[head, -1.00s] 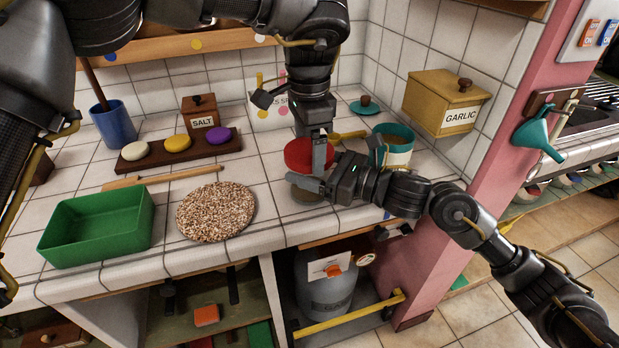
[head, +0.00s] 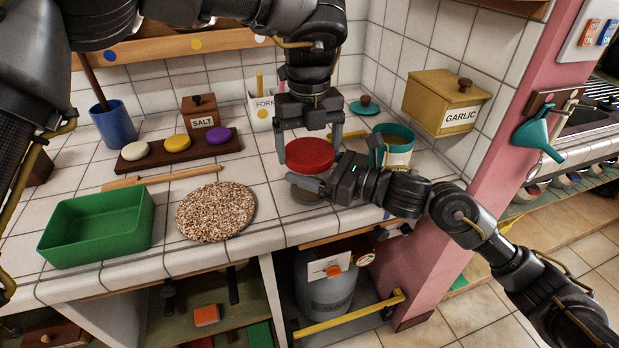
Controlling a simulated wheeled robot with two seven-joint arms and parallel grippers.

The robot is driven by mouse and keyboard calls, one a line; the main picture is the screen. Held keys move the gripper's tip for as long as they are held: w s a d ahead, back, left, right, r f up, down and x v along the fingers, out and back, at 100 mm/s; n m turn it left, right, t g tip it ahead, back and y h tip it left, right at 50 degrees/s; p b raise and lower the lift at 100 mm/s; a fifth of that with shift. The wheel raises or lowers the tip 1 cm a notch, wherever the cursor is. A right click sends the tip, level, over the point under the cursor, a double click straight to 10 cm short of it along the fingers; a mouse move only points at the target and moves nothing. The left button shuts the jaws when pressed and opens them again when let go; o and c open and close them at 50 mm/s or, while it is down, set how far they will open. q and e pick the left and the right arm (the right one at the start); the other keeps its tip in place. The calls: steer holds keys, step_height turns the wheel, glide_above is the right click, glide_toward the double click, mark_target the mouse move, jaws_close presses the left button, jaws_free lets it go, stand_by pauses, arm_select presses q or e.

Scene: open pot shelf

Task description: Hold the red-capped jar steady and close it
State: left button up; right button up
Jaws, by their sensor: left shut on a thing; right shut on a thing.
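The jar's red cap (head: 310,152) sits on top of the clear jar body (head: 306,195) on the tiled counter, near its front edge; the jar looks upright. My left gripper (head: 309,148) comes down from above with one finger on each side of the red cap and is shut on it. My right gripper (head: 316,178) comes in from the right, low down, and is shut around the jar body below the cap. One of its fingers crosses the jar's front; the other is mostly hidden. I cannot tell how far the cap is screwed down.
A teal-rimmed pot (head: 394,150) stands close behind my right gripper. A round speckled mat (head: 215,211) and a green tray (head: 97,226) lie to the left. A fork box (head: 262,113) and a teal lid (head: 364,106) are behind. The counter's front edge is close.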

arm_select(q)
steer(key=shift+m, duration=1.1)
steer(key=o, duration=0.9)
steer(key=shift+r, duration=2.25)
